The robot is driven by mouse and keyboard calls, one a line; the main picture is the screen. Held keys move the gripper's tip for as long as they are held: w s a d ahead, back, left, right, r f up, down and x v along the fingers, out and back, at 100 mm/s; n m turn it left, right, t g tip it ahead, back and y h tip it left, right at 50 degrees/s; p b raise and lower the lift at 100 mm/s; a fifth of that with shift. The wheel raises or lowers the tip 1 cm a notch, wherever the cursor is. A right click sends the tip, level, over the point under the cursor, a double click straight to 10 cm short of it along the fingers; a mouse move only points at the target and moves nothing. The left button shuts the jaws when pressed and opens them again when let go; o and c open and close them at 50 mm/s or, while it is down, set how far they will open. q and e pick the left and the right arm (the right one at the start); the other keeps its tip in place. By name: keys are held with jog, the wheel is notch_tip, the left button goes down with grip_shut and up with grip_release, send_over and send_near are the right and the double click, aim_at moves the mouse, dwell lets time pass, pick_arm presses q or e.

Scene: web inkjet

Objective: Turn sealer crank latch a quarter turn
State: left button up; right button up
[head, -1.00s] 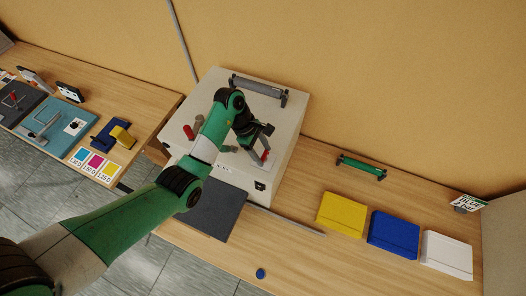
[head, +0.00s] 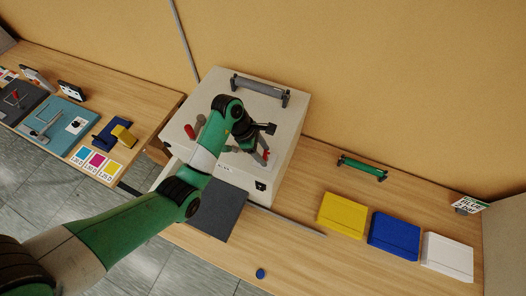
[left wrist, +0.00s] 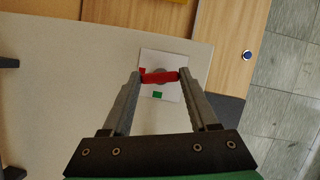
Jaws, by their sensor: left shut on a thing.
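The sealer is a pale box (head: 285,150) standing on the bench. Its red crank latch (left wrist: 160,76) sits on a white plate (left wrist: 172,93) with a red mark beside the bar's left end and a green mark below it. In the left wrist view the red bar lies across between the two fingers, which touch or nearly touch its ends. My left gripper (left wrist: 160,75) is shut on the crank latch. In the head view my left gripper (head: 257,150) is over the box top, and the arm hides part of the plate. My right gripper is not in view.
A red-tipped lever (head: 189,131) and a dark roller bar (head: 260,90) are also on the box. A dark panel (head: 222,212) lies in front. Yellow (head: 341,214), blue (head: 393,235) and white (head: 446,256) blocks stand right. A blue cap (head: 260,273) lies near the front edge.

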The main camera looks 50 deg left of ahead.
pick_arm(q)
jog(key=shift+d+n+t+y, duration=0.1)
jog(key=shift+n+t+y, duration=0.2)
jog(key=shift+n, duration=0.8)
jog(key=shift+n+t+y, duration=0.3)
jog(key=shift+n, duration=0.8)
jog(key=o, duration=1.4)
